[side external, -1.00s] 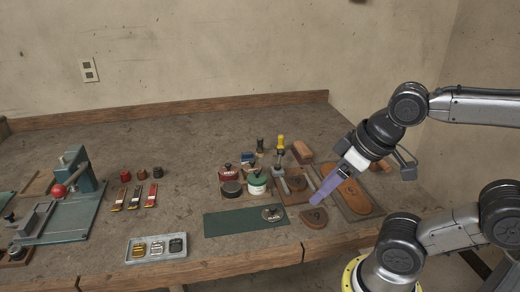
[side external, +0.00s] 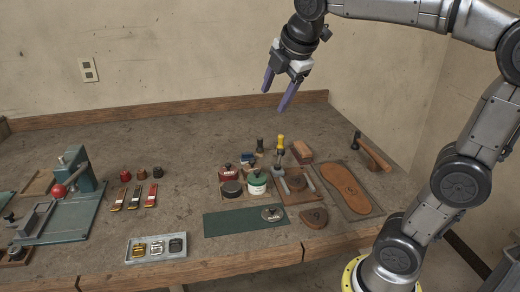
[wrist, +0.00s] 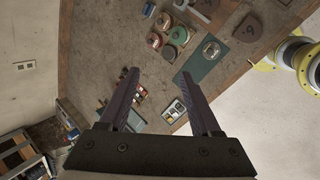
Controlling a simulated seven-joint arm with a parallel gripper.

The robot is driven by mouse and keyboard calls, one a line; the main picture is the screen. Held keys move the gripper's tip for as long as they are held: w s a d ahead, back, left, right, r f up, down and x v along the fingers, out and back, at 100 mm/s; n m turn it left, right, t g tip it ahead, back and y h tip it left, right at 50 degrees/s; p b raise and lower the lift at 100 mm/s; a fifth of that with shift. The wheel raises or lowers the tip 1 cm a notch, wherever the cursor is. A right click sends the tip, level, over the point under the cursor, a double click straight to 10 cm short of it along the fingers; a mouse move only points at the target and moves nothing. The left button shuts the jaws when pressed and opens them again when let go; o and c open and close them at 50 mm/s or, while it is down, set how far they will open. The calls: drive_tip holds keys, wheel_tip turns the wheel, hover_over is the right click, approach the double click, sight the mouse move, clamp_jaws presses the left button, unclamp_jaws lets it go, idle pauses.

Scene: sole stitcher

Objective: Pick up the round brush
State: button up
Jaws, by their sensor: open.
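I cannot tell for sure which small item is the round brush. Candidates in the side view are a dark-handled upright tool (side external: 260,145) and a yellow-handled upright tool (side external: 281,143), both behind the tins. The wrist view also shows my gripper (wrist: 157,76) open and empty, with the bench far below.
Red (side external: 228,173) and green (side external: 257,183) lidded pots stand mid-bench behind a green mat (side external: 235,221). A grey tray (side external: 142,256) is at the front left. A wooden block (side external: 302,151), sole board (side external: 362,209) and wooden-handled tool (side external: 374,155) are right. A teal press (side external: 80,170) is far left.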

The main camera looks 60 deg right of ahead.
drive_tip(key=w+d+f+n+g+h, duration=0.1)
drive_tip(key=w+d+n, duration=0.2)
drive_tip(key=w+d, duration=0.55)
drive_tip(key=n+g, duration=0.1)
drive_tip(key=g, duration=0.2)
hover_over(261, 139)
drive_tip(key=a, duration=0.5)
wheel_tip(261, 139, down, 15)
drive_tip(key=shift+g, duration=0.6)
drive_tip(key=x, duration=1.2)
drive_tip(key=shift+d+f, duration=0.1)
drive_tip(key=shift+d, duration=0.2)
drive_tip(key=shift+h, duration=0.3)
drive_tip(key=shift+w+x, duration=0.2)
drive_tip(key=shift+x, duration=1.2)
drive_tip(key=shift+w+x, duration=0.2)
drive_tip(key=shift+x, duration=1.2)
drive_tip(key=shift+a, duration=0.1)
drive_tip(key=shift+c, duration=0.3)
clamp_jaws()
